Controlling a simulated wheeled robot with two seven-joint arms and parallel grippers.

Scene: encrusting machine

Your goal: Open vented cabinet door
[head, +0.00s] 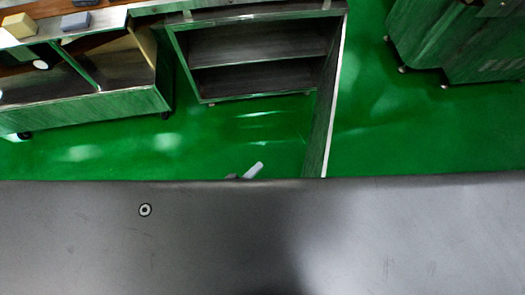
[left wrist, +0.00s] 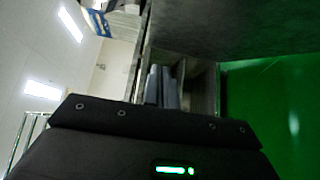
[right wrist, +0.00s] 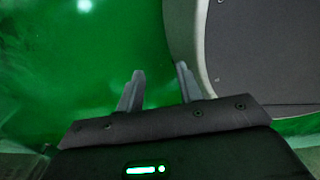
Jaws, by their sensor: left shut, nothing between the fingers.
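The cabinet (head: 255,63) stands at the top middle of the head view, with two dark shelf spaces showing. Its door (head: 328,110) stands swung open on the right side, seen nearly edge-on, with its lower end hidden behind my own body. The tip of my left gripper (head: 252,171) shows to the left of the door, apart from it. In the left wrist view the left gripper (left wrist: 161,87) has its fingers together and empty, with a grey panel above right. My right gripper (right wrist: 160,82) is open and empty over the floor, out of the head view.
A low bench (head: 130,102) with blocks on top stands at the left. A dark green machine housing (head: 450,45) on feet stands at the upper right. Green floor (head: 400,130) is clear between the door and that housing, and in front of the cabinet.

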